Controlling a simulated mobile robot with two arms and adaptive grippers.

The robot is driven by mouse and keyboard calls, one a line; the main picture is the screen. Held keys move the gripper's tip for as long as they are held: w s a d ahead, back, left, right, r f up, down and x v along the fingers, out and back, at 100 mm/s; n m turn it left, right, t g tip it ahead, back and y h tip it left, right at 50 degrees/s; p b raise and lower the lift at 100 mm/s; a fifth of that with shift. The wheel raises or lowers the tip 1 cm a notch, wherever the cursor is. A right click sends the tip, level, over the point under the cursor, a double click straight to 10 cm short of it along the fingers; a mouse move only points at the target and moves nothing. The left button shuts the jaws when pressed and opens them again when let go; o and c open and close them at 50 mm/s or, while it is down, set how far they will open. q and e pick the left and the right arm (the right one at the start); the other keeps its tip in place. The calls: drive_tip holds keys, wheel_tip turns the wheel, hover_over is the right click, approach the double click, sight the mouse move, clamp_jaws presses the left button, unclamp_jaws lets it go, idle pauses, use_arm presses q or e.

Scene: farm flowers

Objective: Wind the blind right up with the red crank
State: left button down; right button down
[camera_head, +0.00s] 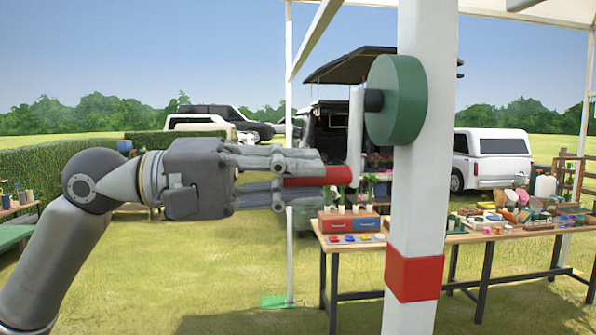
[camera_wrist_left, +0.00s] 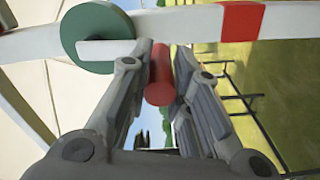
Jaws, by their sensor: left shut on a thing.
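The red crank handle (camera_head: 335,175) sticks out to the left from the lower end of a pale crank arm (camera_head: 355,132). The arm hangs down from a dark hub on a green disc (camera_head: 396,99), fixed to a white post (camera_head: 418,200). My left gripper (camera_head: 318,174) is shut on the red handle, one finger above and one below. In the left wrist view the red handle (camera_wrist_left: 159,78) lies between the two fingers (camera_wrist_left: 166,72), with the green disc (camera_wrist_left: 97,36) beyond. I cannot make out the blind in either view. My right gripper is not in view.
The post carries a red band (camera_head: 414,277) below the disc. A thin white pole (camera_head: 289,150) rises behind my gripper. Open grass lies below my left arm.

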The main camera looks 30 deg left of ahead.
use_arm(q)
drive_tip(key=shift+s+d+f, duration=0.25)
drive_tip(key=shift+d+f, duration=0.05)
idle(0.5)
drive_tip(key=c, duration=1.3)
unclamp_jaws()
drive_tip(key=shift+s+a+r, duration=0.1)
drive_tip(key=shift+s+r, duration=0.05)
drive_tip(key=shift+s, duration=0.1)
drive_tip(key=shift+a, duration=0.4)
drive_tip(key=v, duration=0.3)
drive_tip(key=shift+s+a+r, duration=0.1)
drive_tip(key=shift+s, duration=0.25)
drive_tip(key=v, duration=0.7)
drive_tip(key=shift+s, duration=0.3)
drive_tip(key=shift+a, duration=0.15)
